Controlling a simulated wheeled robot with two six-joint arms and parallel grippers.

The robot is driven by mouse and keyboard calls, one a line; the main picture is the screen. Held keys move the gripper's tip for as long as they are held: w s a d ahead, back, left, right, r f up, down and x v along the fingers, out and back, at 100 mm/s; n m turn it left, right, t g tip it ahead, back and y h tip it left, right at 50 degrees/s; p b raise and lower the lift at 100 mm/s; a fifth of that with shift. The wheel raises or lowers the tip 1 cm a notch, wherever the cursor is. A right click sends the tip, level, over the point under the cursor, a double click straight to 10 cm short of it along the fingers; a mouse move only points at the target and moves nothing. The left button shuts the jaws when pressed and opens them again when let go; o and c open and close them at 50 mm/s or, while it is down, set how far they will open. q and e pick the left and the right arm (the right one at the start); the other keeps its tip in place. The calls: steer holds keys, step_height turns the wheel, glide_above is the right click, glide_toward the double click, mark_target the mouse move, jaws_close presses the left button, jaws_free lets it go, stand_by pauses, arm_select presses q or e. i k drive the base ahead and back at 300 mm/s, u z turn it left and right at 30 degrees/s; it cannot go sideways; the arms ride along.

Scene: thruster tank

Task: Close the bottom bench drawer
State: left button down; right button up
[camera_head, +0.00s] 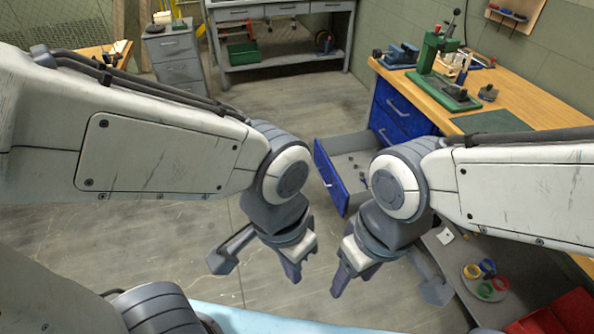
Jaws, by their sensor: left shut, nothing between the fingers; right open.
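The bottom bench drawer (331,178) has a blue front with a pale handle and is pulled out from the wooden-topped bench (540,104) on the right. Its grey inside shows a few small dark items. My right arm hides part of its near side. My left gripper (292,272) is shut and empty, in front of the drawer and below it in the picture. My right gripper (345,282) is open and empty, also below the drawer front in the picture. I cannot tell whether either gripper touches the drawer, but both appear apart from it.
Closed blue drawers (397,108) sit above the open one. A green press (437,66) stands on the bench top. A lower grey shelf holds a plate of coloured rings (485,282). A grey cabinet (173,54) stands at the back left. The concrete floor (285,92) behind is clear.

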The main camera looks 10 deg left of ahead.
mark_target(332, 154)
steer(key=u, duration=0.05)
steer(key=k, duration=0.55)
steer(key=z, duration=0.45)
steer(key=i, duration=1.45)
steer(key=u, duration=0.1)
